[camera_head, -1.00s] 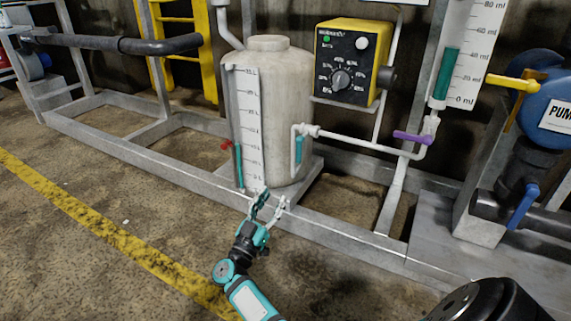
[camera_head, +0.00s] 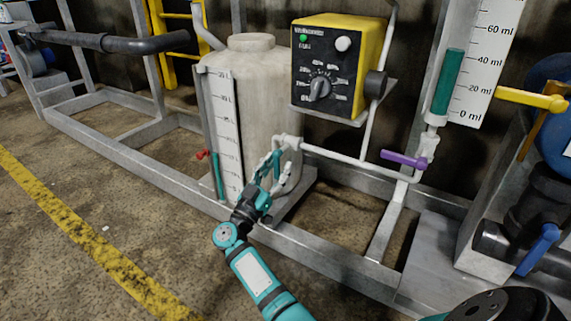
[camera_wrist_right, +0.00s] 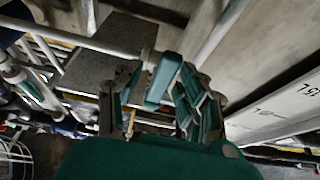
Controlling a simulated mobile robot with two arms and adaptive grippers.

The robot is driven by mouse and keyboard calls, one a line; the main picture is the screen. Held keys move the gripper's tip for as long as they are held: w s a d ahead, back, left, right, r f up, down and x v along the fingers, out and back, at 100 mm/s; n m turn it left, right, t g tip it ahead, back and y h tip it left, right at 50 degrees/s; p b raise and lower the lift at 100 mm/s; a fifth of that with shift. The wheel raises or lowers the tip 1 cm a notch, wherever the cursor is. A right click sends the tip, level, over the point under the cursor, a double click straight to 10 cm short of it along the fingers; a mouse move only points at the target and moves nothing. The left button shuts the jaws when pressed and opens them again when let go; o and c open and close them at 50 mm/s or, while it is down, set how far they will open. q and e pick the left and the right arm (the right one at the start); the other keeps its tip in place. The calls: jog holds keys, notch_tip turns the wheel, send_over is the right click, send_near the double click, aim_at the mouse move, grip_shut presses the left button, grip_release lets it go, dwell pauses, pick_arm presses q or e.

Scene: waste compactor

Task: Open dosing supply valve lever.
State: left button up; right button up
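The teal valve lever (camera_wrist_right: 163,80) shows in the right wrist view, between the two fingers of my right gripper (camera_wrist_right: 160,100). The fingers are spread, with a gap visible to the lever on at least one side. In the head view my right gripper (camera_head: 268,172) reaches up to the white outlet pipe (camera_head: 287,143) at the front of the tank. There its fingers overlap the lever, so contact is hard to judge. My left gripper is in neither view.
The beige tank (camera_head: 265,90) with a level scale (camera_head: 226,130) stands behind the gripper. A yellow dosing controller (camera_head: 335,65) hangs to the right, above a purple lever (camera_head: 404,159). A grey frame rail (camera_head: 330,270) runs along the floor below.

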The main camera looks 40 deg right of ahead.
jog(key=shift+d+r, duration=0.1)
jog(key=shift+c, duration=0.5)
grip_shut()
